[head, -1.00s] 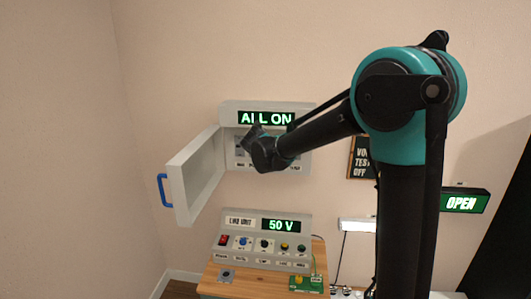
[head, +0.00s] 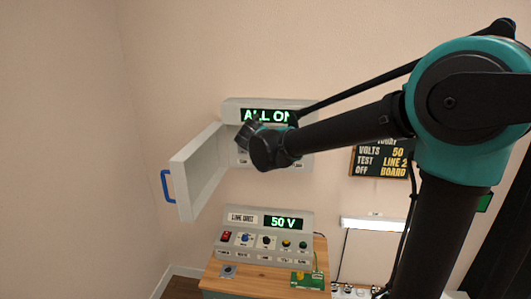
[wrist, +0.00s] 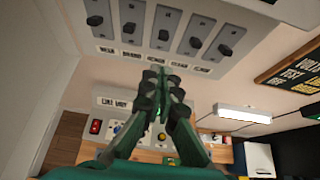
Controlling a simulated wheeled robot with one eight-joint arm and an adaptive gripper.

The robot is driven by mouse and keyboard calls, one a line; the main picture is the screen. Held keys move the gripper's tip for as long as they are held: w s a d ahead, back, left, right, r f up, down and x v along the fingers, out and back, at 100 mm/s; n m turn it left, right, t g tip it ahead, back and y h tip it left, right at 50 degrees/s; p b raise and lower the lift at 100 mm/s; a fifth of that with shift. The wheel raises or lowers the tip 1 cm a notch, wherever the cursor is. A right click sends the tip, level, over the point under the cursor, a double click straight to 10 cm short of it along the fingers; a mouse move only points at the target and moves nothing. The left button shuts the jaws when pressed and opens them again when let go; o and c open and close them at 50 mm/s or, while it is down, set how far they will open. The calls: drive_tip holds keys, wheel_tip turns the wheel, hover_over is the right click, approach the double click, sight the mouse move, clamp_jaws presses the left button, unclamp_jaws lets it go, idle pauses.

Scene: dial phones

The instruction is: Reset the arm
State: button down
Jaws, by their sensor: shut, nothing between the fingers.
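My gripper (wrist: 160,90) is shut and empty in the wrist view, its fingertips together in the air below a row of switches. In the head view my gripper (head: 262,145) is in front of the wall cabinet and hides part of its inside. The wall cabinet (head: 228,107) has its door (head: 195,175) swung open to the left, with a blue handle (head: 168,186). Several black switches (wrist: 131,22) in the cabinet show in the wrist view.
Below, a line unit (head: 268,238) showing "50 V" stands on a wooden bench (head: 262,278) with a green board (head: 307,280). A black sign (head: 380,160) and a white lamp (head: 373,224) are on the wall at right. Free air lies between cabinet and bench.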

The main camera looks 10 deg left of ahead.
drive_tip(key=shift+r, duration=0.1)
drive_tip(key=s+d+f+m+g+h, duration=0.1)
drive_tip(key=s+d+f+m, duration=0.25)
drive_tip(key=d+m, duration=0.3)
drive_tip(key=s+d+f+m+g, duration=0.25)
drive_tip(key=d+f+m, duration=0.25)
drive_tip(key=d, duration=0.3)
drive_tip(key=s+d+f+m+g+h, duration=0.1)
drive_tip(key=s+d+f+m, duration=0.35)
drive_tip(key=d, duration=0.25)
drive_tip(key=s+d+f+m+g+y, duration=0.1)
drive_tip(key=s+d+f+m, duration=0.3)
drive_tip(key=s+m, duration=0.5)
drive_tip(key=s+d+f+m+g+y, duration=0.1)
drive_tip(key=s+d+f+m+g, duration=0.1)
drive_tip(key=s+d+f+m, duration=0.2)
drive_tip(key=s+f+m, duration=0.3)
drive_tip(key=s+m, duration=0.2)
drive_tip(key=m, duration=0.1)
drive_tip(key=shift+f+m, duration=0.3)
idle(3.1)
